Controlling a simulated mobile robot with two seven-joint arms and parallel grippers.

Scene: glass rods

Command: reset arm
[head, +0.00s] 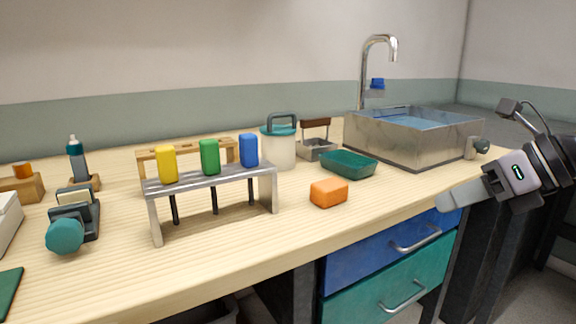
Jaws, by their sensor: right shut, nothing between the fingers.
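My right gripper (446,201) shows at the right, past the front edge of the bench and in front of the sink corner. Its fingers point left and are shut with nothing between them. It touches nothing that I can see. A metal rack (212,178) stands on the bench with a yellow-handled rod (166,164), a green-handled rod (210,157) and a blue-handled rod (248,151) upright in it. My left gripper is not in view.
An orange block (328,193) lies on the bench (240,262) near its front edge. A green tray (347,172), a lidded jar (277,154) and a metal sink (400,150) stand behind. Blue and teal drawers (372,285) below the bench are shut. Floor space is free at the lower right.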

